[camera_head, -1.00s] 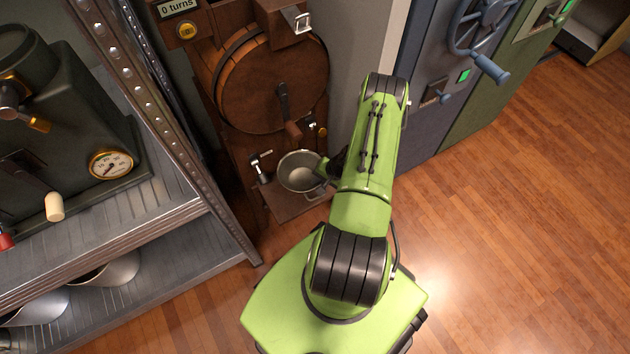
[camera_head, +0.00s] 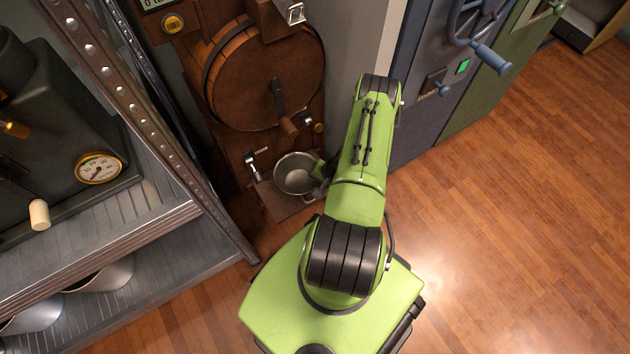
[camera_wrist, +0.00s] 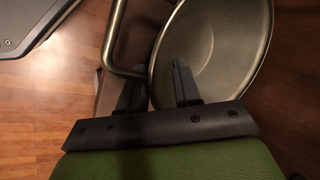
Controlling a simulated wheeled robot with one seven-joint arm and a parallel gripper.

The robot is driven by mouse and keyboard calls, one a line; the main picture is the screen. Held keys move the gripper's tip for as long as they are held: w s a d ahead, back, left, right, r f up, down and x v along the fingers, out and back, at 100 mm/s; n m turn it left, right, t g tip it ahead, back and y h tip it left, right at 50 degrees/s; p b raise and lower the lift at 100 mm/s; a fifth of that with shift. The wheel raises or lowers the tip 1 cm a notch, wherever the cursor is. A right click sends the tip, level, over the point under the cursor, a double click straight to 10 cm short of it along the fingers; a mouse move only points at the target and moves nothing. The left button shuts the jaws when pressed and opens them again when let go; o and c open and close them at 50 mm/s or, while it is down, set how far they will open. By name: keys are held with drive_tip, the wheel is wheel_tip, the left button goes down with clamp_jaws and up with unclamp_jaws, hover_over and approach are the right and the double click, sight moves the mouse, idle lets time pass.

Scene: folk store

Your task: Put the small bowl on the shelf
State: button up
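The small metal bowl (camera_head: 293,177) is on the small wooden ledge (camera_head: 276,206) below the barrel machine. In the wrist view the bowl (camera_wrist: 225,45) fills the upper right, with a bent metal handle (camera_wrist: 113,45) on its left. My gripper (camera_wrist: 157,75) has its two fingers apart, one inside the bowl and one outside, between wall and handle. The rim passes between them, with a visible gap. In the head view my arm hides most of my gripper. The metal shelf rack (camera_head: 150,262) stands at the left.
The barrel machine (camera_head: 262,80) with its crank stands behind the bowl. A dark machine with a gauge (camera_head: 98,168) fills the upper shelf; metal vessels (camera_head: 105,277) sit on the lower one. A blue safe door (camera_head: 425,85) is at the right. The wooden floor (camera_head: 530,210) there is clear.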

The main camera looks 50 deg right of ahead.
drive_tip(key=p+v, duration=0.4)
drive_tip(key=v, duration=0.8)
drive_tip(key=shift+r, duration=0.1)
